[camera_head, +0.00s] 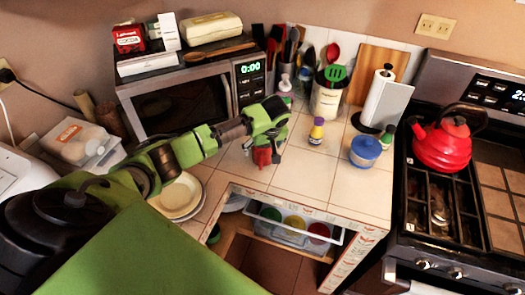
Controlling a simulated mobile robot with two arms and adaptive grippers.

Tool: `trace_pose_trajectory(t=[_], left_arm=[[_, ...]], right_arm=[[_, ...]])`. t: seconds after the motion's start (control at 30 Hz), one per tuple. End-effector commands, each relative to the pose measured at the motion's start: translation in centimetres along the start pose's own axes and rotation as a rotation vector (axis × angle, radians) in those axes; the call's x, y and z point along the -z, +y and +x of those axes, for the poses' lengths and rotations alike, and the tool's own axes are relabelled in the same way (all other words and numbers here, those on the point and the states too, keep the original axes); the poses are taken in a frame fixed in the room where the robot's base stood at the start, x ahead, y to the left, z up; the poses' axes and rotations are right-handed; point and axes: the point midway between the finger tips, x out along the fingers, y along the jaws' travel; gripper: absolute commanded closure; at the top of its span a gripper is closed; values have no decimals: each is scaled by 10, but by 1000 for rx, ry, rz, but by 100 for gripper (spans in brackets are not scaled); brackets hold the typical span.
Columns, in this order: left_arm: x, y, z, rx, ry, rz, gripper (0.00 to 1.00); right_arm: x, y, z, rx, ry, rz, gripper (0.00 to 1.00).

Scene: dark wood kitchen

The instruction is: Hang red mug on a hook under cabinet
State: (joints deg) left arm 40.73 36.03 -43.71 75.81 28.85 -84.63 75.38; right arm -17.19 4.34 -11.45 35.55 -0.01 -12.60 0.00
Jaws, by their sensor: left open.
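A small red object that looks like the red mug (262,157) stands on the tiled counter, in front of the microwave. My left arm reaches across from the left, and my left gripper (265,143) points down over the mug. Its jaws are open, with the fingers close around or just above the mug, and they hide part of it. I cannot tell whether they touch it. My right gripper is out of view. No cabinet underside or hook can be made out.
A microwave (182,104) stands behind my arm. A utensil holder (326,98), a yellow-purple bottle (317,131), a blue container (365,150) and a paper towel roll (385,99) stand to the right. Plates (178,198) lie left. An open drawer (288,229) is below. A red kettle (441,146) sits on the stove.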

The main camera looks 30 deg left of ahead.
Motion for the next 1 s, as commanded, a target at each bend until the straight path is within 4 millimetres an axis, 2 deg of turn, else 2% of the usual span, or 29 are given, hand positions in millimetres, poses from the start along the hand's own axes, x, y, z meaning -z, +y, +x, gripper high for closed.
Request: trace_pose_trajectory(t=[0.2,0.23,0.4,0.43,0.8,1.0], left_arm=[[0,0,2,-1,0,1,27],[0,0,2,-1,0,1,30],[0,0,1,-1,0,1,74],[0,0,1,-1,0,1,79],[2,1,-2,-3,2,-1,79],[11,3,-23,-9,4,-3,79]], right_arm=[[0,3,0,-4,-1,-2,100],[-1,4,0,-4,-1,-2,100],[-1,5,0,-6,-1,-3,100],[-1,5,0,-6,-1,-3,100],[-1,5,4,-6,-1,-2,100],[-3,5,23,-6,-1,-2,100]])
